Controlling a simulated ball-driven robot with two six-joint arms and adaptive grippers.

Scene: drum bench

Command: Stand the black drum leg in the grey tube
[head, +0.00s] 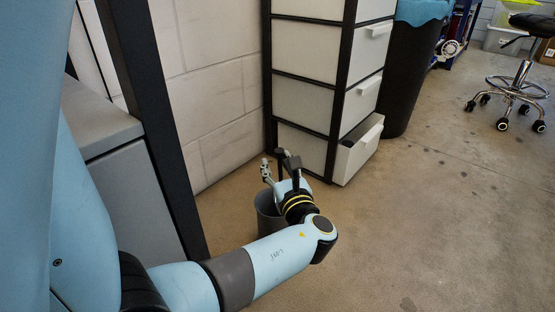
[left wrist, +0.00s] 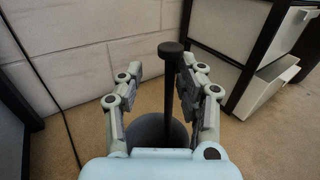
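The black drum leg (left wrist: 170,95) stands close to upright between my left fingers, with a wide dark disc at its top. Its lower part runs down over the mouth of the grey tube (left wrist: 148,127) and looks to be inside it; its bottom end is hidden. In the head view the grey tube (head: 267,217) stands on the floor, partly behind my left wrist, and the leg (head: 280,167) shows above it. My left gripper (head: 278,165) is open around the leg. The leg is nearer the right-hand finger in the left wrist view; I cannot tell if they touch. My right gripper is out of view.
A white drawer unit (head: 305,95) with a black frame stands just behind the tube, its lowest drawer (head: 362,142) pulled out. A block wall (head: 215,90) is at the left. A black bin (head: 408,75) and a wheeled stool (head: 515,88) stand farther off. The floor at right is clear.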

